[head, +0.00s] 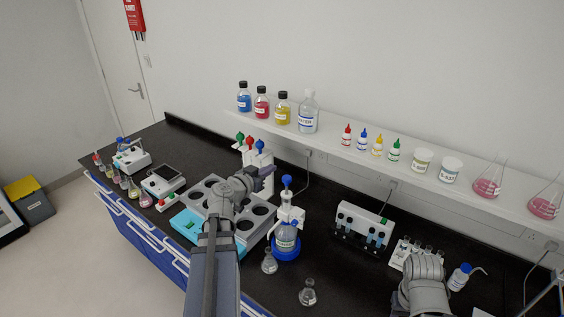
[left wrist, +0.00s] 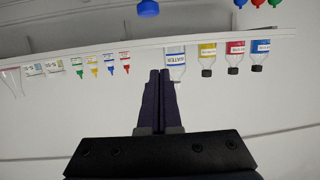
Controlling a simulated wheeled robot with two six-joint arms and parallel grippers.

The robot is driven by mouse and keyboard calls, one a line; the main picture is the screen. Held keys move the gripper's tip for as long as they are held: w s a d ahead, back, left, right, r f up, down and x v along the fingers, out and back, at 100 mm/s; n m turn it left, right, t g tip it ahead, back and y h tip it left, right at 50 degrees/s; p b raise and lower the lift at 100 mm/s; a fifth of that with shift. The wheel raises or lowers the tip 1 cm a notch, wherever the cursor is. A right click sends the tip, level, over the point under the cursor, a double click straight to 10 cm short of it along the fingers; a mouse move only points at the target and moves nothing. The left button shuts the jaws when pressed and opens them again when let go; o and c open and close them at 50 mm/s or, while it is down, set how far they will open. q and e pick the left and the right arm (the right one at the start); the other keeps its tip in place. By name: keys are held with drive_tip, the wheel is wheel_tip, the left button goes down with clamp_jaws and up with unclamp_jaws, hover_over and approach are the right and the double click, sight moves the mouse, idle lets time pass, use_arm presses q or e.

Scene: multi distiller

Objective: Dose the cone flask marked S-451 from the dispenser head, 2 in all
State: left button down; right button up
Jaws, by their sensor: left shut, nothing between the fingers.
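Two small cone flasks stand on the black bench, one (head: 269,263) by the dispenser bottle and one (head: 308,293) nearer the front; their marks are too small to read. The dispenser bottle (head: 286,240) has a blue base and a white head with a blue knob (head: 287,182). A blue knob (left wrist: 148,8) also shows at the top of the upside-down left wrist view. My left gripper (left wrist: 160,74) is shut and empty, with its fingers towards the wall shelf. In the head view its arm covers part of the bench left of the dispenser. My right gripper is not visible.
A grey tray with round wells (head: 207,188) lies left of the dispenser, before a white stand with coloured knobs (head: 250,142). A white tube unit (head: 364,222) is to the right. Bottles line the wall shelf (head: 335,143). Black bench is clear between the front flask and the tube unit.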

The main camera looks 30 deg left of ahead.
use_arm(q)
drive_tip(key=s, duration=0.1)
drive_tip(key=h+b, duration=0.1)
drive_tip(key=b, duration=0.2)
hover_over(287, 181)
drive_tip(key=a, duration=0.2)
wheel_tip(287, 181, down, 3)
drive_tip(key=shift+g, duration=0.4)
drive_tip(key=shift+s+d+f+b, duration=0.15)
drive_tip(key=shift+f+b, duration=0.4)
drive_tip(key=shift+f, duration=0.1)
drive_tip(key=shift+s+d+f+b, duration=0.1)
drive_tip(key=shift+f+b, duration=0.5)
drive_tip(key=shift+f, duration=0.05)
drive_tip(key=shift+s+d+f+b, duration=0.15)
drive_tip(key=shift+f+b, duration=0.4)
drive_tip(key=shift+f, duration=0.1)
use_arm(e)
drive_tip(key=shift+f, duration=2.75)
use_arm(q)
drive_tip(key=shift+m, duration=0.3)
wheel_tip(287, 181, down, 5)
drive_tip(key=b, duration=0.4)
drive_tip(key=shift+s+r+b, duration=0.1)
drive_tip(key=shift+b, duration=0.3)
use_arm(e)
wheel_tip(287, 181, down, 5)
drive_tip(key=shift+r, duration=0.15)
